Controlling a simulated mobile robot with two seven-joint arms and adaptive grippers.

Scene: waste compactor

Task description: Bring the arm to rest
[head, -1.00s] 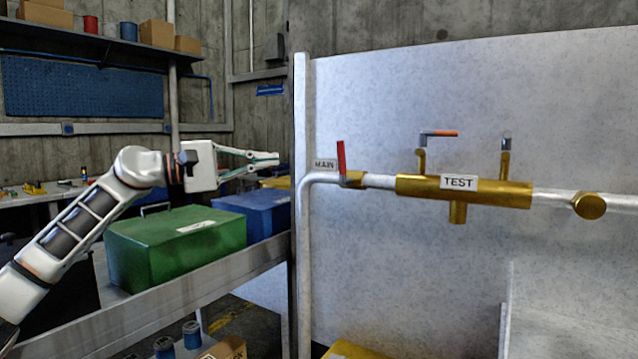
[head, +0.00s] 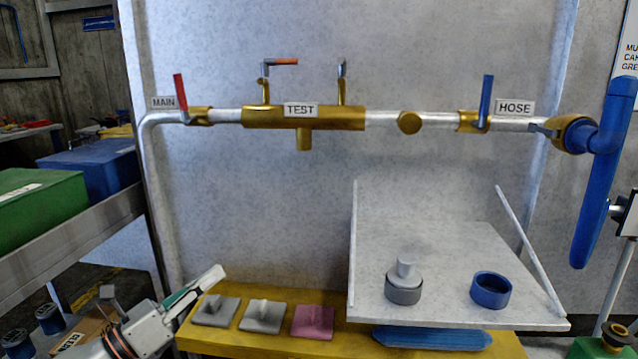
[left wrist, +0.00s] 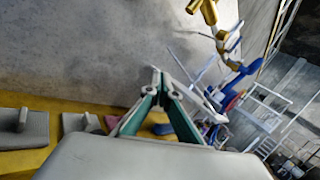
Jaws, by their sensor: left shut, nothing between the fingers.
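My left gripper (head: 205,283) is at the lower left of the head view, beside the left end of the yellow bench (head: 340,343). Its fingers are together and empty. They also show in the left wrist view (left wrist: 160,78), closed to a point in front of the grey panel. My right gripper is in neither view.
A pipe with a red MAIN lever (head: 180,92), brass TEST manifold (head: 303,117) and blue HOSE lever (head: 486,100) crosses the panel. A grey shelf (head: 440,240) holds a grey fitting (head: 403,290) and blue ring (head: 491,290). Plates (head: 262,316) lie on the bench. A green box (head: 40,210) stands left.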

